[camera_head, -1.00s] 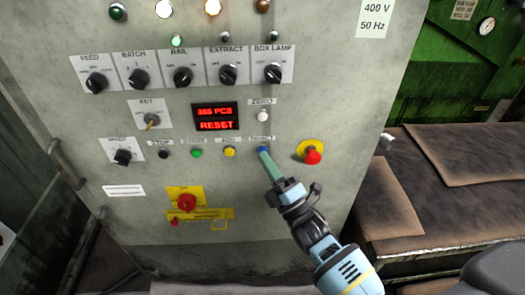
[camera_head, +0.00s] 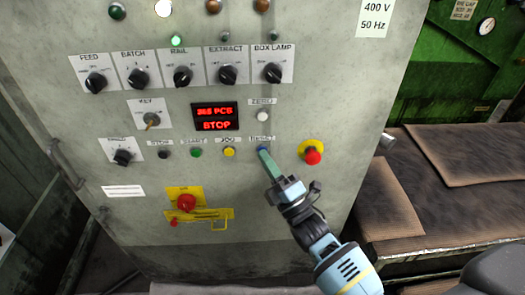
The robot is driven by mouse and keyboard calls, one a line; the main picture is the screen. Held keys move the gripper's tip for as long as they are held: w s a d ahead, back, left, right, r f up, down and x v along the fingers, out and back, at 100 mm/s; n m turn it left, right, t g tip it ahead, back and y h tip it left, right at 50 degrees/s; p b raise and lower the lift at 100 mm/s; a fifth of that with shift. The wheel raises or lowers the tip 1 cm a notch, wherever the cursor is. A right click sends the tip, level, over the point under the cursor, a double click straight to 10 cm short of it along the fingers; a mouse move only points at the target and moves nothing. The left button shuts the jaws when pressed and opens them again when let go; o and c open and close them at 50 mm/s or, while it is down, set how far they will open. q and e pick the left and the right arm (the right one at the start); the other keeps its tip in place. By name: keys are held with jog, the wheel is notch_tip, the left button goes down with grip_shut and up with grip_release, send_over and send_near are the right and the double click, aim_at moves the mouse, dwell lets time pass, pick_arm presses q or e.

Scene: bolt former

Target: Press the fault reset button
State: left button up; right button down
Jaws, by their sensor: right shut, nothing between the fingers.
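The blue reset button (camera_head: 262,149) sits on the grey control panel (camera_head: 330,90), under a small RESET label, at the right end of the lower button row. My right gripper (camera_head: 264,153) is shut and empty. Its fingertips are at the blue button and cover part of it; they look to be touching it, but how far the button is pushed in cannot be seen. The red display (camera_head: 215,117) reads a piece count above the word STOP. My left gripper is not in view.
A red emergency stop (camera_head: 313,156) on a yellow base is just right of my fingers. Yellow jog (camera_head: 229,151), green start (camera_head: 196,152) and black stop (camera_head: 164,154) buttons lie left. A white ZERO button (camera_head: 262,117) is above. A brown-matted bench (camera_head: 450,190) stands at right.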

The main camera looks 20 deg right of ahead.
jog(key=shift+s, duration=0.1)
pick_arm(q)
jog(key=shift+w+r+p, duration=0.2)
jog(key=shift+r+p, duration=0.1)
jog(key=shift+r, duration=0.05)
pick_arm(e)
jog(key=shift+s+a, duration=0.2)
jog(key=shift+s, duration=0.5)
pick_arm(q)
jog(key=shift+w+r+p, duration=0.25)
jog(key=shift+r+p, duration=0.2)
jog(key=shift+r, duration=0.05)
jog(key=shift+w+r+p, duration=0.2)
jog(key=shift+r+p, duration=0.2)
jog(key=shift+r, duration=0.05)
pick_arm(e)
jog(key=s, duration=0.2)
jog(key=s+a, duration=0.1)
jog(key=s, duration=0.1)
jog(key=shift+s+a, duration=0.2)
jog(key=shift+s, duration=0.2)
